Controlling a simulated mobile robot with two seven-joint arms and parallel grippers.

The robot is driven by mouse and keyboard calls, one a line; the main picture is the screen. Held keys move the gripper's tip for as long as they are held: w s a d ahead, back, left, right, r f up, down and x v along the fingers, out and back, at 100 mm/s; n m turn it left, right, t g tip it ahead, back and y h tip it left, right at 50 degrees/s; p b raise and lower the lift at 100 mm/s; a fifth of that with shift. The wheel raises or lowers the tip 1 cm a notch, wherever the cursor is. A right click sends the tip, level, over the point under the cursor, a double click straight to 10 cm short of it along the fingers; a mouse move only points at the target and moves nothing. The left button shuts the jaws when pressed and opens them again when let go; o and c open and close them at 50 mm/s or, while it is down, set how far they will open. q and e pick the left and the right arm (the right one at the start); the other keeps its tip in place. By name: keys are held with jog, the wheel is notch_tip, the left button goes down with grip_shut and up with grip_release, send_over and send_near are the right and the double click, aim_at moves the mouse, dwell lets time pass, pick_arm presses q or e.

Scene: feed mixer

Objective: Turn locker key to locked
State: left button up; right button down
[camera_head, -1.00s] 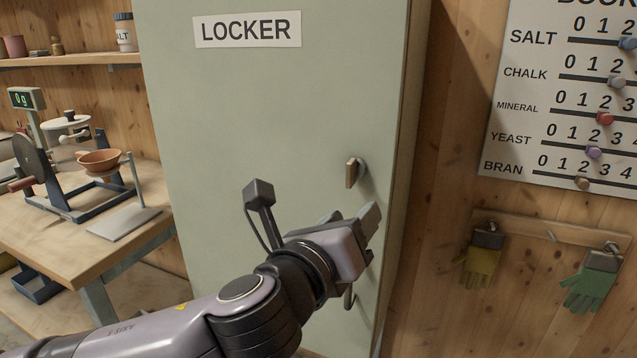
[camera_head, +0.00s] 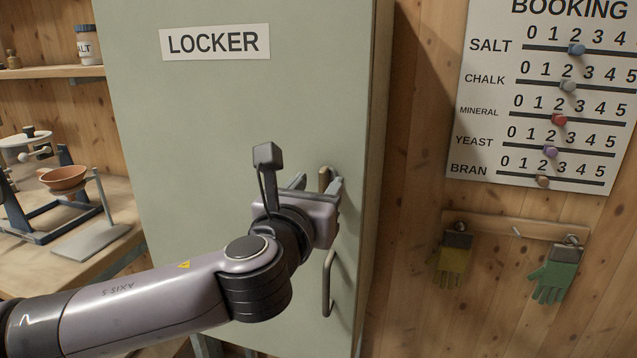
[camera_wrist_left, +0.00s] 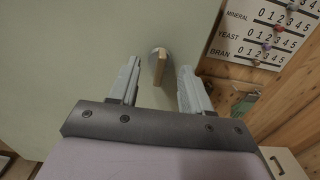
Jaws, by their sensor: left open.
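The pale green locker (camera_head: 230,120) with its LOCKER label stands in the middle of the head view. Its key (camera_head: 325,178) has a flat brown bow and sits in the door near the right edge; my gripper partly hides it there. In the left wrist view the key (camera_wrist_left: 160,66) stands upright in a round metal lock plate. My left gripper (camera_head: 318,186) is open, with its fingers pointing at the door. In the wrist view the key lies between and just beyond the two fingertips, with no contact visible. My right gripper is not in view.
A bar handle (camera_head: 327,285) is on the door below my left gripper. A booking board (camera_head: 545,95) with sliders hangs on the wooden wall at the right, above gloves (camera_head: 555,275) on a peg rail. A workbench (camera_head: 115,205) with a bowl stands at the left.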

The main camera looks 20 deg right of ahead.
pick_arm(q)
jog(key=shift+w+d, duration=0.35)
jog(key=shift+w, duration=0.2)
grip_shut()
jog(key=shift+s+a+r, duration=0.1)
jog(key=shift+s+a, duration=0.05)
